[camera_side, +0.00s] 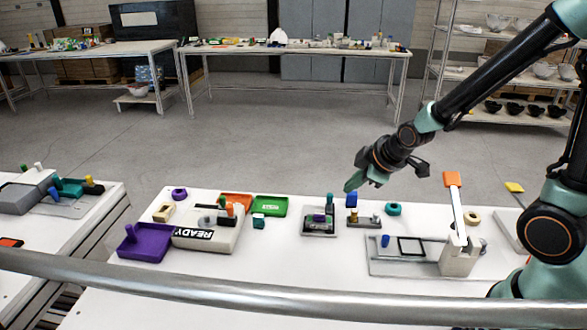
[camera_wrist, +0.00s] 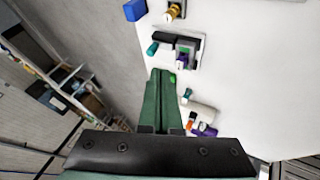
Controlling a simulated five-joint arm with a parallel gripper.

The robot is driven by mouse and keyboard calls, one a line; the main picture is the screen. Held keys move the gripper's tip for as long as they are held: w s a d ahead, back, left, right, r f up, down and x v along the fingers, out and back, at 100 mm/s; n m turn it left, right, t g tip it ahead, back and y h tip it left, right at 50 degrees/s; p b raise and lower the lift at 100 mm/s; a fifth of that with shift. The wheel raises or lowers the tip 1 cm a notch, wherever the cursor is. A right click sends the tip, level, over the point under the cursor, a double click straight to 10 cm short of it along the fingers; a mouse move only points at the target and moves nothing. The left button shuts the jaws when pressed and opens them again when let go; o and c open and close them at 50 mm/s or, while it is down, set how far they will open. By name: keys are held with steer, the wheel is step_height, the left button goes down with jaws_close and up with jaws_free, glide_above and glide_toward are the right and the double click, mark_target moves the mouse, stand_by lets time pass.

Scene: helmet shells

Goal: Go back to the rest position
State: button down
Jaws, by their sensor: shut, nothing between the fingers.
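My gripper (camera_side: 352,184) is shut and empty in the side view. It hangs above the back edge of the white table, over the area behind the small fixtures. In the wrist view the green fingers of my gripper (camera_wrist: 162,78) lie together and point toward a small grey fixture (camera_wrist: 180,50). That fixture also shows in the side view (camera_side: 319,230), below and to the left of the fingertips. The fingers look clear of everything on the table.
A metal rail (camera_side: 250,297) crosses the front. Air above the table is free.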

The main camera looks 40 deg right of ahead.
steer(key=shift+s+r, duration=0.1)
stand_by(0.3)
steer(key=s+a+r+m+g, duration=0.1)
steer(key=s+a+r+m, duration=0.2)
steer(key=s+r+m, duration=0.4)
steer(key=s+r, duration=0.3)
steer(key=r, duration=0.2)
steer(key=shift+s+a+r+m+g+y, duration=0.3)
steer(key=shift+a+m, duration=0.05)
steer(key=shift+m, duration=0.05)
stand_by(0.3)
